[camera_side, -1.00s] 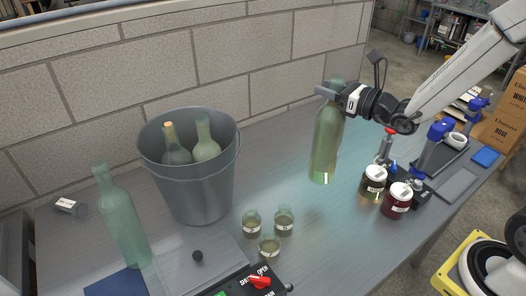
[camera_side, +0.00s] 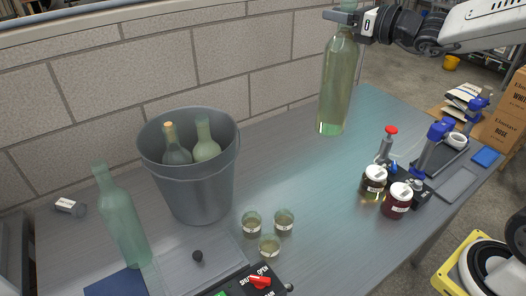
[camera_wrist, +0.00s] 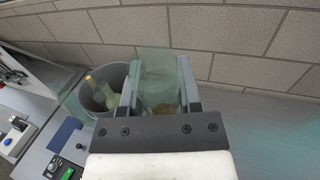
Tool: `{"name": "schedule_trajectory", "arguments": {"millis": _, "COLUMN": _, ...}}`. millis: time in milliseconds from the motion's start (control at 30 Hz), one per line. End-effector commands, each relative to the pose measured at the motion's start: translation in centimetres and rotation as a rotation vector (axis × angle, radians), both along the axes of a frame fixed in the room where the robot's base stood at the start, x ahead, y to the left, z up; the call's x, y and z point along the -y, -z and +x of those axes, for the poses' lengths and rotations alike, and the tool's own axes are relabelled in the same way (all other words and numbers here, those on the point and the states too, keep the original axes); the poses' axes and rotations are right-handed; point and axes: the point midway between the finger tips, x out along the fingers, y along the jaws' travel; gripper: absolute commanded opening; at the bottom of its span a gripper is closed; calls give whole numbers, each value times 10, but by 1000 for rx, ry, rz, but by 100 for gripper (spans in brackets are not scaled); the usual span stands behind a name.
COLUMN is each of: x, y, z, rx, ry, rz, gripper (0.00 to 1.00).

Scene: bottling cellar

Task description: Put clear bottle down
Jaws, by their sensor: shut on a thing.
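The clear bottle (camera_side: 337,88), pale green-tinted glass, hangs upright in the air above the back of the bench in the side view. My gripper (camera_side: 345,17) is shut on its neck, and its base is well clear of the bench top. In the wrist view the bottle (camera_wrist: 157,82) shows between the two fingers of my gripper (camera_wrist: 160,100). The grey bench (camera_side: 310,190) below it is bare.
A grey bucket (camera_side: 195,190) holds two bottles. A green bottle (camera_side: 122,220) stands at left. Three small glasses (camera_side: 269,246) stand at front centre. Two labelled jars (camera_side: 397,201) and blue-handled equipment (camera_side: 437,132) are at right. A block wall (camera_side: 200,60) runs behind.

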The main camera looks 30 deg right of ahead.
Motion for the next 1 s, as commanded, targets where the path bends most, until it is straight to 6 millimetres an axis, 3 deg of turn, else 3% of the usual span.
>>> {"name": "schedule_trajectory", "arguments": {"millis": 33, "x": 0, "y": -11, "z": 0, "rx": 14, "ry": -1, "rz": -1, "gripper": 0}}
{"name": "schedule_trajectory", "arguments": {"millis": 167, "x": 0, "y": -24, "z": 0, "rx": 15, "ry": 0, "rz": -2, "gripper": 0}}
{"name": "schedule_trajectory", "arguments": {"millis": 467, "x": -11, "y": -30, "z": 20, "rx": 20, "ry": -46, "rz": 4, "gripper": 0}}
{"name": "schedule_trajectory", "arguments": {"millis": 1000, "x": -61, "y": -51, "z": 89, "rx": 36, "ry": -215, "rz": 15, "gripper": 0}}
